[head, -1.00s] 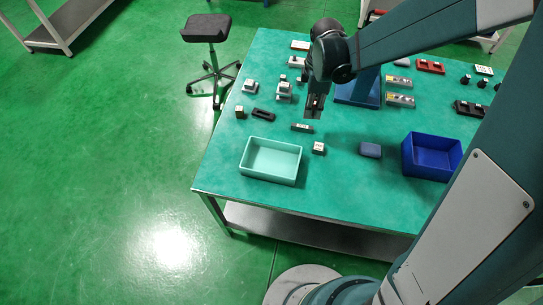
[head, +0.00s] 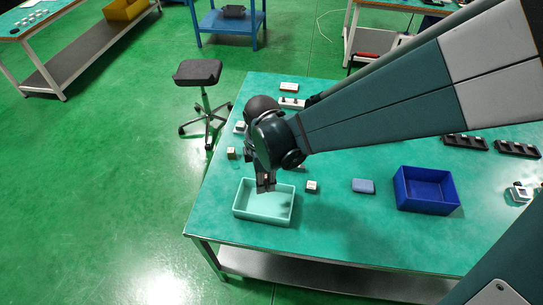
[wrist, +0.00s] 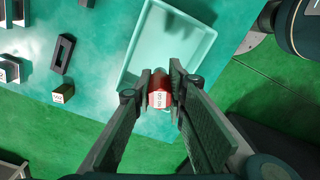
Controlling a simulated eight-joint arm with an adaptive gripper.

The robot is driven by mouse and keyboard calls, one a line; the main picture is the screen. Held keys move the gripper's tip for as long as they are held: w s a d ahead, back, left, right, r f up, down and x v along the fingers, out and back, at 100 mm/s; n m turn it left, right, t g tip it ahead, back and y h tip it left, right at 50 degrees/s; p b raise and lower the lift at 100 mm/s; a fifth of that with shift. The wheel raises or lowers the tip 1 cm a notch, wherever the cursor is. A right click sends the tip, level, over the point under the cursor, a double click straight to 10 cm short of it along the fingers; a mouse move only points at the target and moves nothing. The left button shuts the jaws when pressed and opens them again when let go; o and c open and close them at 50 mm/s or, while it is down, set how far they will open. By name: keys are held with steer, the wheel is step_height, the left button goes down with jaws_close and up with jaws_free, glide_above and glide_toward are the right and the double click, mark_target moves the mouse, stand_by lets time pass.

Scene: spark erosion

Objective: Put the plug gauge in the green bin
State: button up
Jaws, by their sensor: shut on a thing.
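My gripper (head: 265,187) is shut on a small red piece with a white label, the plug gauge (wrist: 160,94). In the wrist view the gauge sits between the two fingertips (wrist: 161,88); most of its length is hidden. The pale green bin (head: 262,218) is an open shallow tray near the table's left front edge. The gripper is above the bin in the head view, over its back middle part. In the wrist view the bin (wrist: 185,45) lies beyond the fingertips. The gauge itself is too small to tell in the head view.
A small light block (head: 312,187) stands just right of the bin. A blue block (head: 363,186) and a dark blue bin (head: 427,207) stand farther right. A dark slotted part (wrist: 62,53) and a small labelled block (wrist: 62,94) show in the wrist view.

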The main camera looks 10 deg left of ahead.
steer(key=shift+s, duration=0.2)
steer(key=shift+f, duration=0.1)
steer(key=b, duration=0.1)
glide_above(265, 205)
steer(key=shift+f, duration=2.85)
steer(key=shift+f, duration=0.1)
steer(key=shift+f+b, duration=0.5)
steer(key=shift+f, duration=1.45)
steer(key=shift+f, duration=0.2)
steer(key=o, duration=0.9)
steer(key=shift+r, duration=0.15)
steer(key=shift+r+p, duration=1.1)
steer(key=shift+r, duration=4.95)
